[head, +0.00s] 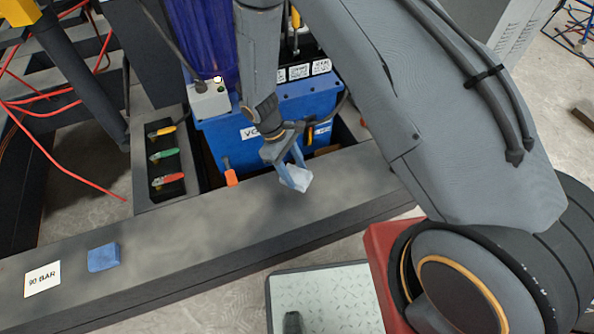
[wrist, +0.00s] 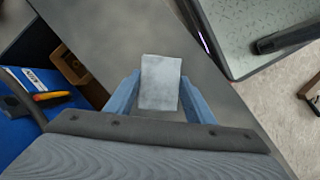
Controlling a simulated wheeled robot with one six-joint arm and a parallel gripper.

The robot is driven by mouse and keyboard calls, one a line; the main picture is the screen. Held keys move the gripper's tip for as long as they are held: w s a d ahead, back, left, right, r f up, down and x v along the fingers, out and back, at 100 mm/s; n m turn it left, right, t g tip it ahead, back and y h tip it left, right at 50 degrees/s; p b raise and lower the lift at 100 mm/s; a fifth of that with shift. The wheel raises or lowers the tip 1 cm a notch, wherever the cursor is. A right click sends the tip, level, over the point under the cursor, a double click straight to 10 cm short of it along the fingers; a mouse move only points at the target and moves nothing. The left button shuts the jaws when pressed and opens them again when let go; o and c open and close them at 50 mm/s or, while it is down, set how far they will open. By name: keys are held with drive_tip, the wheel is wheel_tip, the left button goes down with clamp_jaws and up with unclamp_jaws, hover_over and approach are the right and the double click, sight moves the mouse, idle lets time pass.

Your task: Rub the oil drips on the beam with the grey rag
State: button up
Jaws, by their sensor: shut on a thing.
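My gripper (head: 291,172) is shut on the grey rag (head: 297,179), a pale grey folded block. The rag also shows between the two blue fingers in the wrist view (wrist: 160,83). My gripper is over the right part of the dark grey beam (head: 200,222); I cannot tell whether the rag touches it. The beam also shows in the wrist view (wrist: 115,40). No oil drips can be clearly made out on the beam. Some may be hidden behind the rag and my gripper.
A blue block (head: 103,257) and a "90 BAR" card (head: 42,279) lie on the beam's left part. Behind the beam are a blue box (head: 225,145), an orange-handled part (head: 230,177) and a tray with several coloured-handled valves (head: 165,156). A patterned plate (head: 335,295) lies in front.

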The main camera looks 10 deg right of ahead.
drive_tip(key=shift+r+p, duration=0.5)
drive_tip(key=shift+r, duration=0.45)
